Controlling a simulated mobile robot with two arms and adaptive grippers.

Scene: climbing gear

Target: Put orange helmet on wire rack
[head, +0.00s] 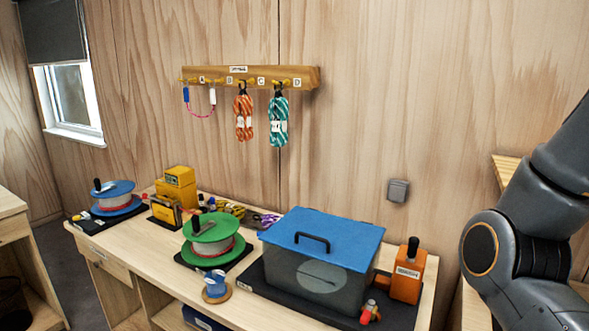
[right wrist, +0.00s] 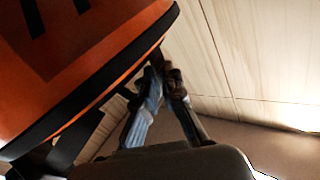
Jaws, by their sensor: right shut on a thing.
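The orange helmet (right wrist: 85,60) fills the upper left of the right wrist view, tilted, with a black rim and dark slots in its shell. My right gripper (right wrist: 165,78) is shut at the helmet's rim and holds it; the exact contact is dark and partly hidden. In the head view only my right arm shows at the right edge; its gripper and the helmet are out of that picture. My left gripper is in neither view. I cannot make out the wire rack in either view.
A peg rail (head: 250,77) with coiled ropes hangs above. A wooden shelf edge (head: 506,168) shows behind my right arm.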

